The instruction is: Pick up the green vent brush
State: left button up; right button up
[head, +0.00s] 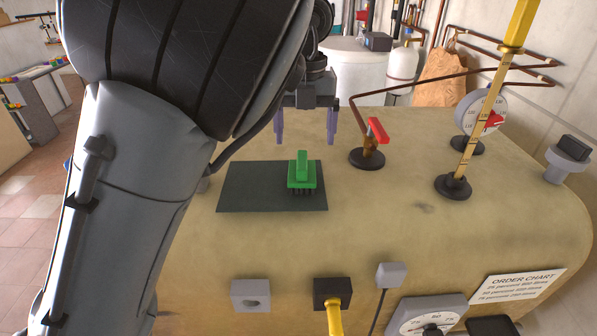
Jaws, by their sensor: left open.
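The green vent brush (302,174) stands upright on a dark mat (250,188) on top of the beige boiler, bristles down and handle up. It sits on the right part of the mat. My left gripper (306,138) is open and empty, its two purplish fingers pointing down. In the picture it shows just above and behind the brush, apart from it. My left arm covers much of the left side of the view. My right gripper is not in view.
A red-handled valve (376,132) stands right of the mat. The boiler front carries a yellow-handled fitting (333,300), a dial (430,316) and an order chart (518,287).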

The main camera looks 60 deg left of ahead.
aim_at(302, 159)
pick_arm(q)
jog(key=shift+s+a+f, duration=0.1)
jog(key=shift+s+f, duration=0.05)
jog(key=shift+f, duration=1.95)
jog(key=shift+s+f, duration=0.1)
jog(key=shift+f, duration=2)
jog(key=c, duration=1.2)
jog(key=shift+r, duration=0.1)
